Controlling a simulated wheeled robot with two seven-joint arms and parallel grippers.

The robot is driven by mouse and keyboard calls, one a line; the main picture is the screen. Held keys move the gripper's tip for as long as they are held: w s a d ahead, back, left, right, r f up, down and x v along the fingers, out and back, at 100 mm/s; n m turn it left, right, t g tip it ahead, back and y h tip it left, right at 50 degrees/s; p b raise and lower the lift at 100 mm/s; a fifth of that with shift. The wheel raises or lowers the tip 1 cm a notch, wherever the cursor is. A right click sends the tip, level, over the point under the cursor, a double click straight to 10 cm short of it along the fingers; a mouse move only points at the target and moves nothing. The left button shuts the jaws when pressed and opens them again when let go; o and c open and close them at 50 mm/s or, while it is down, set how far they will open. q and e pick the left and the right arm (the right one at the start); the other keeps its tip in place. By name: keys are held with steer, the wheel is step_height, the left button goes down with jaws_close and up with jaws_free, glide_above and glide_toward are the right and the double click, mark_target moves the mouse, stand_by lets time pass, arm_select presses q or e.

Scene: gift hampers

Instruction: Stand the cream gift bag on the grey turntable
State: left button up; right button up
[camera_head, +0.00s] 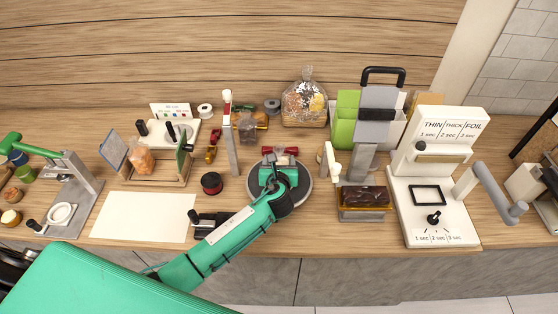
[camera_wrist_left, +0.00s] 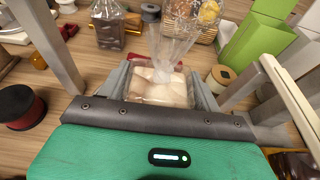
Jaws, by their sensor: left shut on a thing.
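My left gripper (camera_head: 278,168) is over the grey turntable (camera_head: 304,197), whose rim shows around it in the head view. In the left wrist view the gripper (camera_wrist_left: 158,88) is shut on the cream gift bag (camera_wrist_left: 160,90), a clear bag with pale contents and a gathered clear top. The bag sits between the two grey fingers and looks upright. In the head view my gripper hides the bag. I cannot tell whether its base touches the turntable. My right gripper is not in view.
A red spool (camera_head: 212,183) stands left of the turntable. A grey stand with a brown block (camera_head: 365,197) is close on the right. A large clear bag (camera_head: 305,104) and green bags (camera_head: 343,122) are behind. A white sheet (camera_head: 143,217) lies at left.

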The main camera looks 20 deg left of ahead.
arm_select(q)
steer(key=shift+f+p, duration=0.3)
steer(key=shift+f, duration=0.05)
stand_by(1.1)
steer(key=o, duration=1.3)
steer(key=shift+f, duration=0.1)
steer(key=shift+c, duration=0.2)
steer(key=b+v, duration=0.3)
steer(key=v, duration=1)
steer(key=shift+s+b, duration=0.35)
steer(key=shift+b, duration=0.05)
steer(key=shift+d, duration=0.1)
